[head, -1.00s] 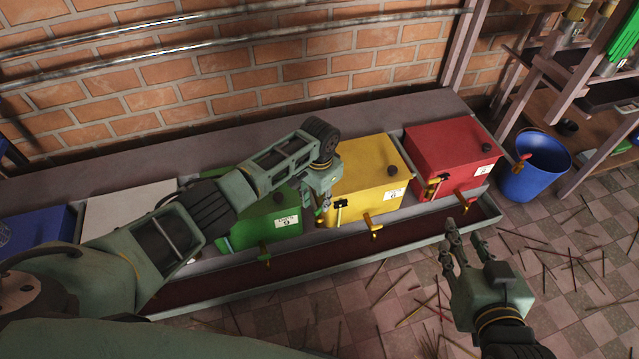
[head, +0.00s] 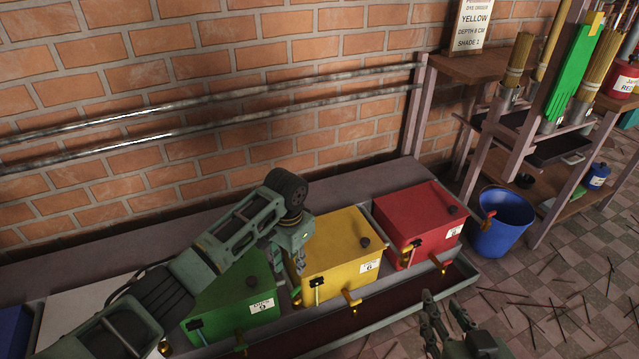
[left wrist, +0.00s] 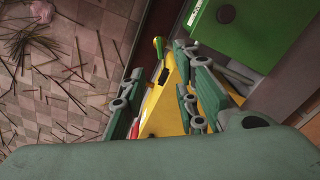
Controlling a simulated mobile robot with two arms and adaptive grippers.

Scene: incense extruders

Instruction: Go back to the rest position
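My left gripper (head: 286,277) hangs at the left side of the yellow box (head: 333,240), by the gap to the green box (head: 235,300). In the left wrist view its fingers (left wrist: 160,105) are spread, with yellow surface showing between them; I see nothing clasped. The green box (left wrist: 245,30) is at the upper right of that view. My left arm is stretched out over the green box. My right gripper (head: 450,308) is at the bottom edge of the head view, in front of the trough, fingers apart and empty. Part of its hand is cut off.
A red box (head: 412,218) stands right of the yellow one. Boxes have brass taps above a dark trough (head: 320,335). A blue bucket (head: 503,225) and a shelf rack (head: 550,195) stand at the right. Two metal pipes run along the brick wall. Sticks litter the tiled floor (head: 560,305).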

